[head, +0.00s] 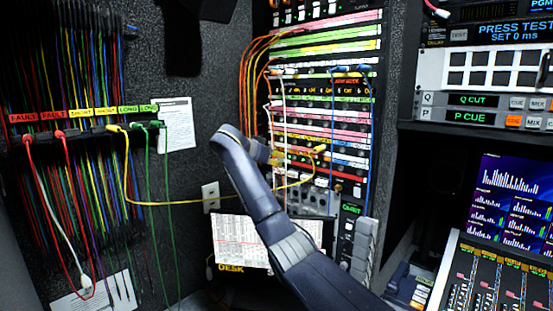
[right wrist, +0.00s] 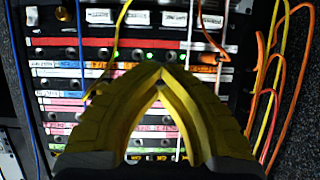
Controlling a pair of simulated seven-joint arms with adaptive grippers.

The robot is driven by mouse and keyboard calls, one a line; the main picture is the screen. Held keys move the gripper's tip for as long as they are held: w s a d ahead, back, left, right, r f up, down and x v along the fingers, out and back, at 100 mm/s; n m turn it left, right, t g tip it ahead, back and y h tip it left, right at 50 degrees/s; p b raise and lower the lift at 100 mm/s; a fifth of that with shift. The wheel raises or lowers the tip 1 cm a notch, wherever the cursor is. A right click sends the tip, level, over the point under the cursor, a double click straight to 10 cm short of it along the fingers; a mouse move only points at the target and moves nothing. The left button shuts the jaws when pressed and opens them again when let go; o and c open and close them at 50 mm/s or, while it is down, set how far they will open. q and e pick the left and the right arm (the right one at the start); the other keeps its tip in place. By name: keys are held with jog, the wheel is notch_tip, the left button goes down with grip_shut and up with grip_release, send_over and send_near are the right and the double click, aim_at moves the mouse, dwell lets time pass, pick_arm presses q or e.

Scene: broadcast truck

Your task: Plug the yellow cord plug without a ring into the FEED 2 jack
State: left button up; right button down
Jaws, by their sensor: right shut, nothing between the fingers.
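A yellow cord (head: 205,201) hangs from the left rack, sags across the gap and rises to a yellow plug (head: 320,148) at the patch panel (head: 325,110). I cannot tell whether this plug is seated in a jack. The cord also shows left of the fingers in the right wrist view (right wrist: 112,52). Its other end (head: 114,127) is at the left rack, near the labels. My right gripper (head: 277,158) is at the panel, left of the yellow plug; its yellow fingertips (right wrist: 162,69) are together and empty. The FEED 2 label is not readable. My left gripper is out of view.
Orange cords (head: 247,85), white cords (head: 270,110) and blue cords (head: 367,150) hang over the panel around my right gripper. Red cords (head: 45,185) and green cords (head: 147,165) hang at the left rack. A mixing console (head: 500,270) stands at right.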

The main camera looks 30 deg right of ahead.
jog(key=shift+s+f, duration=0.15)
jog(key=shift+s+f+m+g, duration=0.25)
jog(key=shift+m+g, duration=0.05)
jog(key=shift+m, duration=0.1)
jog(key=shift+s+d+f+m+g, duration=0.2)
jog(key=shift+s+f+m+g, duration=0.4)
jog(key=shift+s, duration=0.1)
jog(key=shift+s+d+f+m+g, duration=0.2)
jog(key=shift+s+f+m+g, duration=0.4)
jog(key=shift+s, duration=0.05)
jog(key=shift+s+d+f, duration=0.1)
jog(key=shift+s+f, duration=0.1)
jog(key=shift+s, duration=0.05)
jog(key=shift+s+d+f+m+g+y, duration=0.25)
jog(key=shift+s+f+m+g+y, duration=0.1)
jog(key=shift+s+f+m+g, duration=0.5)
jog(key=shift+s+d+f+m+g+y, duration=0.2)
jog(key=shift+s+f+m+g+y, duration=0.15)
jog(key=shift+s+f+m+g, duration=0.45)
jog(key=shift+s+d+f+m+g+y, duration=0.2)
jog(key=shift+s+f+m+g+y, duration=0.2)
jog(key=shift+s+f+m, duration=0.3)
jog(key=shift+s+d+f+m+g+y, duration=0.15)
jog(key=shift+s+f+m+g+y, duration=0.1)
jog(key=shift+s+f+m+g, duration=0.4)
jog(key=shift+s+d+f+m+g+y, duration=0.15)
jog(key=shift+s+f+m+y, duration=0.3)
jog(key=shift+s, duration=0.45)
dwell(0.4)
